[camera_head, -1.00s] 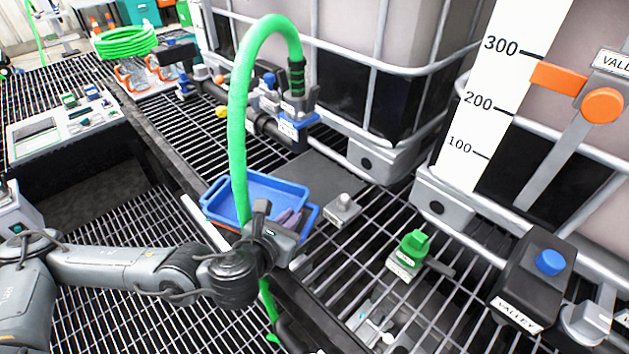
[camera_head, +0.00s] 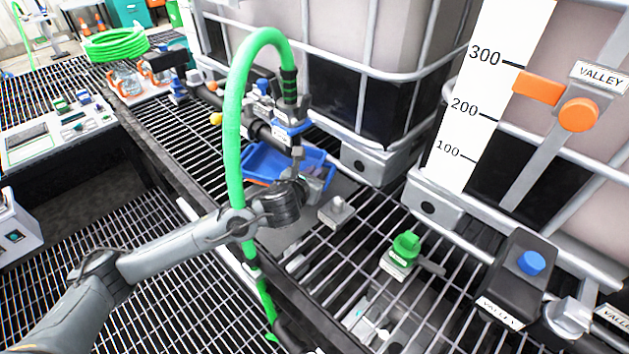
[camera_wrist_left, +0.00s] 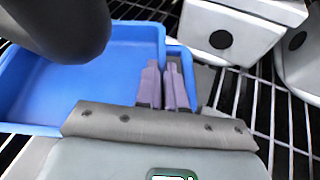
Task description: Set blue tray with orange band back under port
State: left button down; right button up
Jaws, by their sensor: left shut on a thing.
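The blue tray (camera_head: 264,160) is under the valve port (camera_head: 287,132) at the foot of the middle tank. A bit of its orange band (camera_head: 257,182) shows at its near left edge. My left gripper (camera_head: 314,181) is at the tray's near right side, shut on its wall. In the left wrist view, the two purple-grey fingers (camera_wrist_left: 166,88) are at the tray's (camera_wrist_left: 95,68) right edge, with a dark rounded shape covering the upper left. I cannot tell whether the tray rests on the surface below. My right gripper is not in view.
A grey plate (camera_head: 345,188) lies beside the tray. A small grey valve block (camera_head: 337,212) and a green-knobbed valve (camera_head: 405,246) stand on the grating to the right.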

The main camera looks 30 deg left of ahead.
pick_arm(q)
jog(key=shift+w+a, duration=0.15)
jog(key=shift+w, duration=0.3)
notch_tip(320, 180, down, 2)
jog(key=shift+w+f+b, duration=0.15)
jog(key=shift+f+b, duration=0.1)
jog(key=shift+b, duration=0.7)
jog(key=shift+f, duration=0.4)
jog(key=shift+f+b, duration=0.15)
jog(key=shift+b, duration=0.2)
jog(key=c, duration=1.2)
grip_release()
jog(key=shift+c, duration=0.2)
